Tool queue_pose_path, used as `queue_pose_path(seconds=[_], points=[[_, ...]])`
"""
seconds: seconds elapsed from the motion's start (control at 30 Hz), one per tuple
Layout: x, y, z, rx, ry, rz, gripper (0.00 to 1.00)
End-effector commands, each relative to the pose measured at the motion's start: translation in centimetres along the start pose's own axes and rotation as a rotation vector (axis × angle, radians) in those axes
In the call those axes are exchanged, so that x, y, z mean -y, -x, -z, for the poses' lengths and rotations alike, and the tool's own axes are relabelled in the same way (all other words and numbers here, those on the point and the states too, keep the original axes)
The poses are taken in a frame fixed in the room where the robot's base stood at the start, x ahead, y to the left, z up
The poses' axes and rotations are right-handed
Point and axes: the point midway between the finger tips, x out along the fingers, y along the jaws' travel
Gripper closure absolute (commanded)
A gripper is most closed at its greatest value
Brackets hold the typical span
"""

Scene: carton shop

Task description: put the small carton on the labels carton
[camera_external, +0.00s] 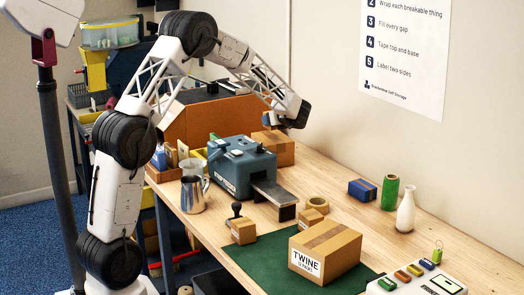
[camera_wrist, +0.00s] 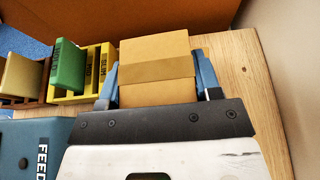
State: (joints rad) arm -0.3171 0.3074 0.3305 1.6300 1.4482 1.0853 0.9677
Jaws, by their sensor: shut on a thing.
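My gripper (camera_external: 270,119) is at the far end of the bench. In the wrist view, its blue fingers (camera_wrist: 157,85) lie along both sides of a tan carton (camera_wrist: 155,47) with a tape band. In the external view, a tan carton (camera_external: 285,150) stands just below the gripper, behind the tape machine; no label shows on it. I cannot tell whether it is the small carton or the labels carton. Two little cartons, one (camera_external: 243,231) at the mat's left edge and one (camera_external: 311,218) at its back edge, stand apart from the gripper. No carton reads as labels.
A carton marked TWINE (camera_external: 325,250) stands on the green mat (camera_external: 262,262). The blue-grey tape machine (camera_external: 240,165) and a steel jug (camera_external: 193,195) are left of centre. A large brown box (camera_external: 210,122) stands behind.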

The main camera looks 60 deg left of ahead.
Motion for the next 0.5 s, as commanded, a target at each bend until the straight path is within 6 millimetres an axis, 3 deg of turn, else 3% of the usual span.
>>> queue_pose_path(seconds=[0.5], points=[[0.0, -1.4, 3.3, 0.0, -0.001, 0.0, 0.66]])
